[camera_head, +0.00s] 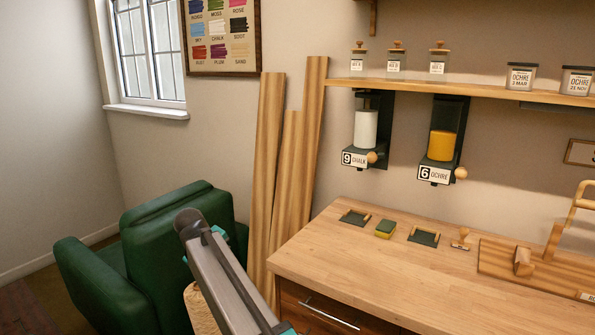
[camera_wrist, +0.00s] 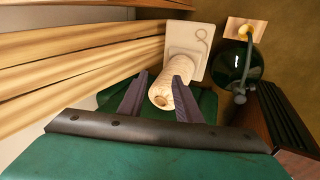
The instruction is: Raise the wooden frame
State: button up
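A pale wooden frame (camera_head: 583,203) with a rounded bar stands at the right edge of the head view. It is cut off there, above a wooden board (camera_head: 500,262) on the table. I cannot tell how it joins the board. My gripper (camera_wrist: 160,77) shows in the wrist view with its two dark fingers apart. A cream roll (camera_wrist: 161,92) appears between and beyond the fingers; I see no grip on it. The frame does not show in the wrist view, and my gripper's fingers are not visible in the head view.
A green armchair (camera_head: 165,250) stands left of the wooden table (camera_head: 350,255). Tall planks (camera_head: 268,150) lean on the wall between them. Chalk (camera_head: 366,130) and ochre (camera_head: 441,145) dispensers hang above the table. Dark pads, a sponge (camera_head: 385,228) and a stamp (camera_head: 460,238) lie on it.

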jog(key=s+d+f+m+g+p, duration=0.2)
jog(key=s+d+f, duration=0.3)
jog(key=d+f, duration=0.4)
jog(key=s+d+f+m+g+p, duration=0.1)
jog(key=s+d+f+g+p, duration=0.1)
jog(key=s+d+f, duration=0.55)
jog(key=s+d+f+m+g+p, duration=0.1)
jog(key=s+d+f+m+p, duration=0.1)
jog(key=d+f, duration=0.9)
jog(key=s+d+f+m+g+p, duration=0.2)
jog(key=s+d+f, duration=0.1)
jog(key=s, duration=0.8)
jog(key=s+d+f+m+g+y+p, duration=0.1)
jog(key=s+d+f+m, duration=0.1)
jog(key=s+d, duration=0.4)
jog(key=s+d+f+m+g+p, duration=0.1)
jog(key=s+d+f, duration=0.3)
jog(key=s, duration=1.1)
jog(key=shift+s+d+f+m+g+p, duration=0.25)
jog(key=shift+f+m+g+p, duration=0.2)
jog(key=shift+g+p, duration=0.4)
